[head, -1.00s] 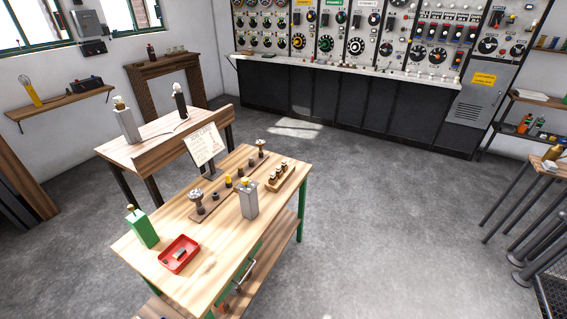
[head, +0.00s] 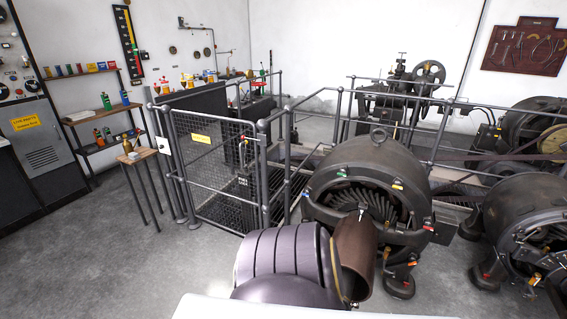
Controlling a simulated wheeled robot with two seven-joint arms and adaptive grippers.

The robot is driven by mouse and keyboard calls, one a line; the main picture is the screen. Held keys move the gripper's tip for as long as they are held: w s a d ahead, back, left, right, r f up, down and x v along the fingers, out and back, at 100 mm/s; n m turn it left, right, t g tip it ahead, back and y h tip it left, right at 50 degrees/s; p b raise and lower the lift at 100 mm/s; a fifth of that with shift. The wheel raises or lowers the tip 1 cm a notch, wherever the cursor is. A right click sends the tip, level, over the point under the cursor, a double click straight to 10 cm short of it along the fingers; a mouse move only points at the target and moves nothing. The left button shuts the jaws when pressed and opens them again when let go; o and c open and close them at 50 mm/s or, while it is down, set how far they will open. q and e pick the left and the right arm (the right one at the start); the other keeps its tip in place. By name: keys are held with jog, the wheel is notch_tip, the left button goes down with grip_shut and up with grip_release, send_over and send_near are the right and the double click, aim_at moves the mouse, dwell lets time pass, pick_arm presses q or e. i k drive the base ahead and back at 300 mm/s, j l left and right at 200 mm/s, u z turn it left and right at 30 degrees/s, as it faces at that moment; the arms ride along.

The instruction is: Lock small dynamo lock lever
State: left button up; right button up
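One dynamo (head: 325,190) is near the middle, and another dynamo (head: 487,225) is partly cut off by the right edge. I cannot tell which one is the small dynamo. The middle one carries small coloured parts: a green one (head: 342,172), a yellow one (head: 397,187) and a red one (head: 428,227). The lock lever cannot be made out for certain. My arm links cover the lower front of the middle dynamo. Neither of my grippers shows.
A mesh gate (head: 215,165) with grey railings stands left of the middle dynamo. A small wooden stand (head: 137,154) holds a bottle by the gate. Shelves (head: 95,116) line the left wall. Machinery (head: 400,105) stands behind rails. The floor (head: 130,265) at front left is clear.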

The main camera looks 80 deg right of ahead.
aim_at(537, 229)
jog(key=z, duration=4.7)
jog(key=i+l, duration=0.15)
jog(key=i, duration=0.15)
jog(key=i+l, duration=0.2)
jog(key=i, duration=0.05)
